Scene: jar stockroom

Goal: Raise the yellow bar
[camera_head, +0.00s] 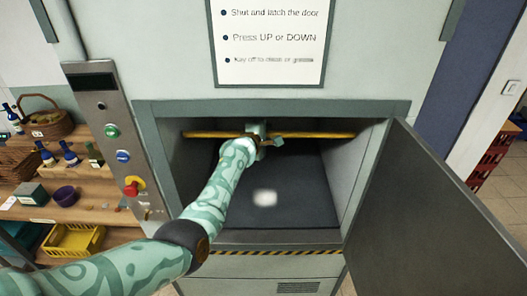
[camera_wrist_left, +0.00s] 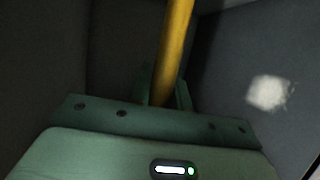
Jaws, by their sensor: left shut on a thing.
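The yellow bar (camera_head: 325,135) runs level across the inside of an open lift compartment, near its top, in the head view. My left arm reaches into the compartment, and my left gripper (camera_head: 268,141) is at the middle of the bar, shut on it. In the left wrist view the yellow bar (camera_wrist_left: 175,50) passes between the fingers of my left gripper (camera_wrist_left: 163,92). The gripper hides a short piece of the bar. My right gripper is in neither view.
The compartment's grey door (camera_head: 440,205) stands open at the right. A control panel (camera_head: 115,140) with green, blue and red buttons is at the left, beside shelves holding baskets (camera_head: 45,125) and bottles. A pale patch (camera_head: 264,198) shows on the dark compartment floor. An instruction sign (camera_head: 270,40) hangs above.

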